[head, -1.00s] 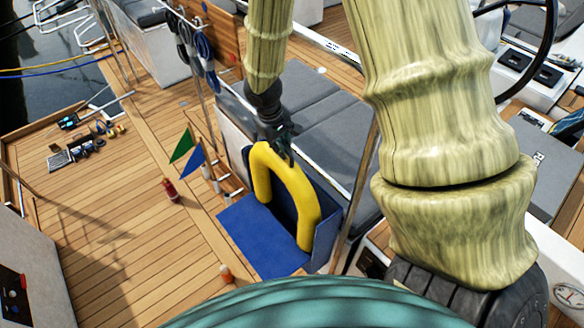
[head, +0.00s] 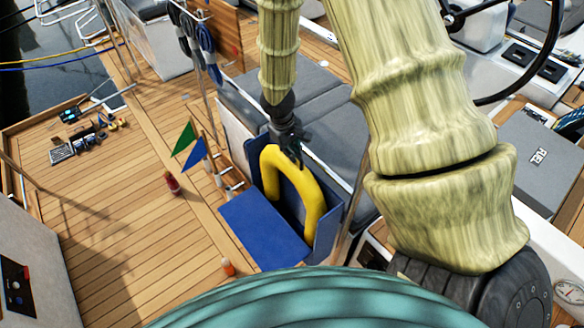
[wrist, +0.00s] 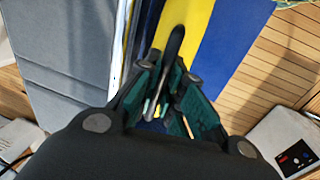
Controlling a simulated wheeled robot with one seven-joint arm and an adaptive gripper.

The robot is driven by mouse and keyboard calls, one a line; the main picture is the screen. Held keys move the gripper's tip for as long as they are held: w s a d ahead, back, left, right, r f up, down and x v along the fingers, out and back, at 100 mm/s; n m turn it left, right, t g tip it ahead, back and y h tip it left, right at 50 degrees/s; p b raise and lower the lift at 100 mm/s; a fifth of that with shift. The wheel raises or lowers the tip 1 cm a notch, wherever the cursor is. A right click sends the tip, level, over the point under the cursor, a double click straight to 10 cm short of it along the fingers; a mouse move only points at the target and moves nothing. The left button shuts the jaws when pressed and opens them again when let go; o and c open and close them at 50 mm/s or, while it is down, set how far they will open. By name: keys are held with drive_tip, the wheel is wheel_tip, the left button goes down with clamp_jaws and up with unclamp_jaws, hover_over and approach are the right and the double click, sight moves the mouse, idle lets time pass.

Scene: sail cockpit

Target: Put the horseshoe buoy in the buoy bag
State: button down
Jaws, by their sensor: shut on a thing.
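The yellow horseshoe buoy (head: 313,200) stands upright with its curve at the top and its legs down. It is inside or directly in front of the open blue buoy bag (head: 262,233); the bag's back and side panels rise around it and its front flap lies outward. My gripper (head: 291,150) is at the top of the buoy's curve, shut on it. In the wrist view, part of the yellow buoy (wrist: 185,28) shows beyond my fingers (wrist: 172,85), with blue bag fabric (wrist: 232,40) beside it. The lower ends of the buoy's legs are partly hidden by the bag.
Grey cushioned seats (head: 325,120) lie behind the bag. Green and blue flags (head: 195,152) stand to its left, with a red item (head: 172,183) and an orange item (head: 228,268) on the deck. Teak deck (head: 110,220) at left is mostly clear.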

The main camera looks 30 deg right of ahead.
sight(291, 188)
drive_tip(key=shift+w+f+b, duration=0.1)
drive_tip(key=shift+f+b, duration=4.05)
drive_tip(key=shift+f, duration=1.7)
drive_tip(key=c, duration=1.5)
unclamp_jaws()
drive_tip(key=shift+c, duration=0.2)
